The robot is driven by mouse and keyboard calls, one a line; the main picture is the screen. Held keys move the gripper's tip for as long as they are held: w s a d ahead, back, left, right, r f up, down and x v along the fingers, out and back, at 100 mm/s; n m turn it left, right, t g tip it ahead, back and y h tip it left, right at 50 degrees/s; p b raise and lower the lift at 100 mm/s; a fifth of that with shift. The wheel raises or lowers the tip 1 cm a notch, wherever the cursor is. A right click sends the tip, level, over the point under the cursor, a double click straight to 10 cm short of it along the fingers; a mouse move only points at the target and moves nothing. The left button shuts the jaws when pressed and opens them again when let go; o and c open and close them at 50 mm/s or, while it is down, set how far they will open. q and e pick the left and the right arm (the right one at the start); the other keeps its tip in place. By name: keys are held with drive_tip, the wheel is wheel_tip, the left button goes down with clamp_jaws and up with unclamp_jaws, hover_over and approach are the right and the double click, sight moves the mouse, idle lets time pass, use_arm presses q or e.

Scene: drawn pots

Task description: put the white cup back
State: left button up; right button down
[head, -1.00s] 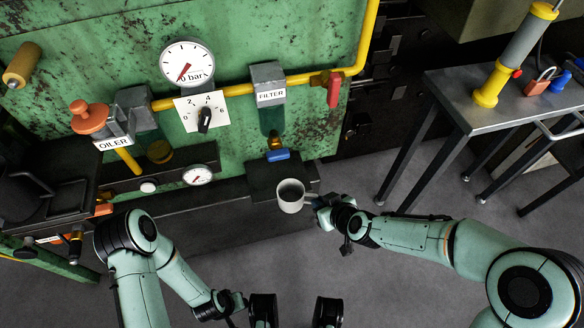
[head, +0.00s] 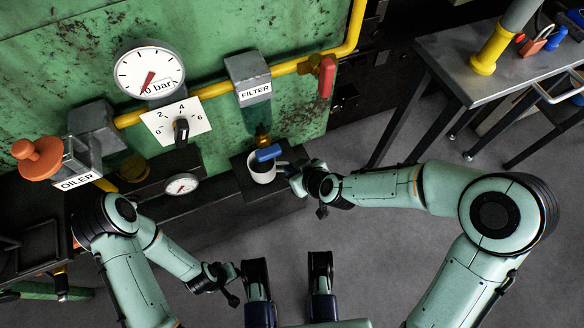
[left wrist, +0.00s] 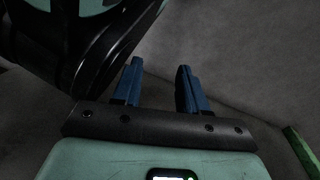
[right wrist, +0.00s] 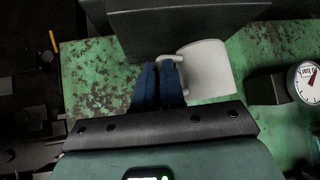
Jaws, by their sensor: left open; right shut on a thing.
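The white cup (head: 262,173) is upright, with dark contents or a dark inside, over the small dark shelf (head: 283,198) below the filter (head: 248,78). The blue tap (head: 268,153) overlaps its rim in the head view. I cannot tell whether the cup touches the shelf. My right gripper (head: 290,169) is shut on the cup's handle from the right. In the right wrist view the cup (right wrist: 207,70) stands beside the closed blue fingers (right wrist: 158,82). My left gripper (left wrist: 158,82) is open and empty, low over the floor, away from the cup.
The green panel (head: 210,45) carries a gauge (head: 149,72), a dial plate (head: 172,122), an oiler (head: 75,178), a yellow pipe (head: 345,45) and a red valve handle (head: 327,76). A metal table (head: 450,60) stands at the right. The floor between is clear.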

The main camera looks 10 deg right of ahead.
drive_tip(key=shift+s+d+f+b, duration=0.1)
drive_tip(key=shift+d+f+b, duration=0.1)
drive_tip(key=shift+f+b, duration=0.7)
use_arm(q)
drive_tip(key=shift+g, duration=0.7)
drive_tip(key=s+f, duration=0.2)
drive_tip(key=s, duration=0.1)
drive_tip(key=shift+s+d+f, duration=0.15)
drive_tip(key=shift+s+f, duration=0.05)
use_arm(e)
drive_tip(key=shift+f, duration=0.15)
use_arm(q)
drive_tip(key=shift+s+f, duration=0.1)
drive_tip(key=shift+s, duration=0.05)
use_arm(e)
drive_tip(key=shift+f, duration=0.1)
drive_tip(key=c, duration=1.2)
unclamp_jaws()
use_arm(q)
drive_tip(key=shift+s, duration=0.1)
